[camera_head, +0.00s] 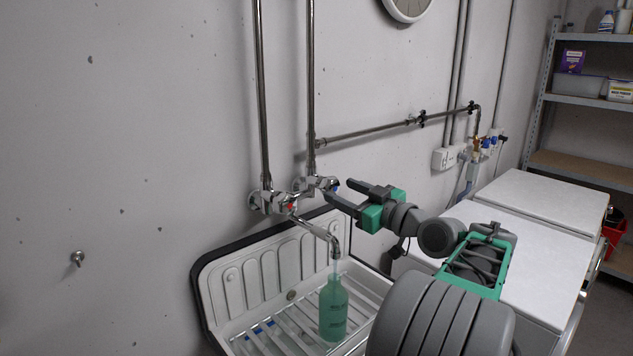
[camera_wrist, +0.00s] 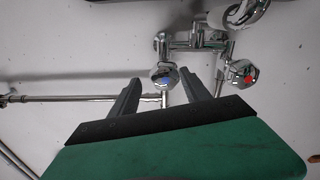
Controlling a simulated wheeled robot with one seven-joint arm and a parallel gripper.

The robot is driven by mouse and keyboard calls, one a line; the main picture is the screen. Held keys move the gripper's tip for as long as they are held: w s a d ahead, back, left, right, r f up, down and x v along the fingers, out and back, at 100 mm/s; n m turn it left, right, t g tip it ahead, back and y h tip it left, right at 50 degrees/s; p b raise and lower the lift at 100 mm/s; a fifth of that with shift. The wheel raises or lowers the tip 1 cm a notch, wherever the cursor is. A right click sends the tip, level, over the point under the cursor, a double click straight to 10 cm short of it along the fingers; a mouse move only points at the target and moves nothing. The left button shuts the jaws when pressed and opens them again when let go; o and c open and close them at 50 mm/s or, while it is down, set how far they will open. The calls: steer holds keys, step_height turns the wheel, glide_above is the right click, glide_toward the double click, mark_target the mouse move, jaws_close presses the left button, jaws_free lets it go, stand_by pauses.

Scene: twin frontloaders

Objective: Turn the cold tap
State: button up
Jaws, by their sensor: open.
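The cold tap is a chrome knob with a blue mark (camera_head: 335,186) on the wall mixer. It also shows in the wrist view (camera_wrist: 163,77). The hot tap, a chrome knob with a red mark (camera_head: 290,206), is to its left in the head view and to its right in the wrist view (camera_wrist: 242,73). My gripper (camera_head: 340,193) is open and empty at the cold tap. In the wrist view its fingers (camera_wrist: 161,86) lie on either side of the blue-marked knob. I cannot tell whether they touch it.
The chrome spout (camera_head: 318,230) reaches over a white sink (camera_head: 215,283). A green bottle (camera_head: 333,308) stands upright on the sink's rack below the spout. Pipes (camera_head: 262,90) run up the wall. White-topped machines (camera_head: 540,235) stand to the right.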

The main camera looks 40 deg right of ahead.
mark_target(321, 184)
steer(key=w, duration=0.2)
steer(key=w+p, duration=0.1)
steer(key=w, duration=0.1)
steer(key=w+a, duration=0.1)
steer(key=w, duration=0.2)
steer(key=shift+a+p, duration=0.1)
steer(key=shift+p, duration=0.2)
steer(key=shift+w, duration=0.15)
